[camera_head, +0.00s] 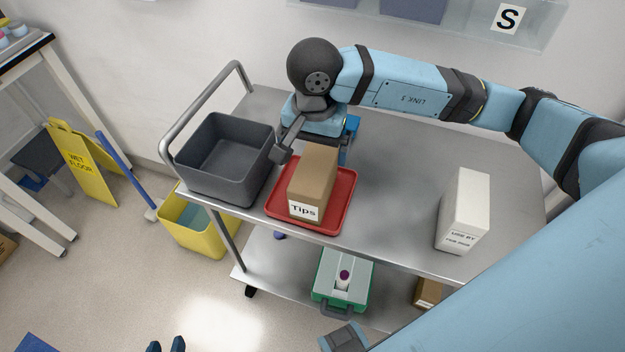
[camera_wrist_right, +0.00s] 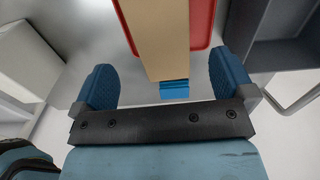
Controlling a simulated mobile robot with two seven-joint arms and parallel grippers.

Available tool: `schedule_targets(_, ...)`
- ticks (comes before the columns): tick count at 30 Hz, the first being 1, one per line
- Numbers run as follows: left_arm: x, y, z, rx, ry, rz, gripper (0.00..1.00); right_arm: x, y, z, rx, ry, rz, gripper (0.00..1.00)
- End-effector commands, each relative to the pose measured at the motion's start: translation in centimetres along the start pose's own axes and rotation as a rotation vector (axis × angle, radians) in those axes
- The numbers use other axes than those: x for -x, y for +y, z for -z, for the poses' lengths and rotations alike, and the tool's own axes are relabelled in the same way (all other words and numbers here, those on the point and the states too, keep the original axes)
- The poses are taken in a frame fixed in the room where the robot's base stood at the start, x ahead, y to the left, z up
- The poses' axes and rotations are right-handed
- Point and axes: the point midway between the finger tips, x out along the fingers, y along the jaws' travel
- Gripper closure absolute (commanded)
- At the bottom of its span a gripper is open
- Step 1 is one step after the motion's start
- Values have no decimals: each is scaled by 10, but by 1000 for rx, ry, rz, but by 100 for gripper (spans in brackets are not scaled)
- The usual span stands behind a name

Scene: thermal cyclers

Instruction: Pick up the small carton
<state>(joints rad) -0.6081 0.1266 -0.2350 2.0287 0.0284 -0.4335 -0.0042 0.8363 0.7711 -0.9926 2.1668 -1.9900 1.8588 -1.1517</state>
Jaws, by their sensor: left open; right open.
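A brown carton (camera_head: 313,184) labelled "Tips" stands upright on a red tray (camera_head: 277,212) on the cart's top shelf. My right gripper (camera_head: 327,138) is behind the carton, partly hidden by it. In the right wrist view the right gripper (camera_wrist_right: 162,82) is open, with the brown carton (camera_wrist_right: 160,32) in line with the gap between its fingers. No grip on the carton shows. My left gripper (camera_head: 166,346) shows only as two separate dark blue fingertips at the bottom edge, open and empty, well away from the cart.
A dark grey bin (camera_head: 222,190) stands left of the tray, close to my right gripper. A white carton (camera_head: 465,212) stands to the right. A green case (camera_head: 325,291) and another brown carton (camera_head: 428,293) are on the lower shelf. The top shelf between tray and white carton is clear.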

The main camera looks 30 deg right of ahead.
Motion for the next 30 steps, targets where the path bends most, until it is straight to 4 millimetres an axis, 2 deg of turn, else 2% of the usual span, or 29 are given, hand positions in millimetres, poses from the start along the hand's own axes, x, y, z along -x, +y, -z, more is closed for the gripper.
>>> schedule_targets(3, 0, 0, -2, -1, -4, 1, 57, -14, 0, 0, 0, -2, 0, 0)
schedule_targets(8, 0, -1, -4, -2, -9, 1, 57, -23, 0, 1, -1, -2, 0, 0)
schedule_targets(18, 4, -2, 2, -11, -2, 3, 57, -67, 0, 7, 0, -3, 1, 0)
schedule_targets(26, 4, -2, 1, -11, -2, 3, 57, -70, -1, 7, 0, -2, 2, 0)
schedule_targets(30, 4, -2, 1, -11, -2, 3, 57, -70, -1, 7, 0, -2, 2, 30)
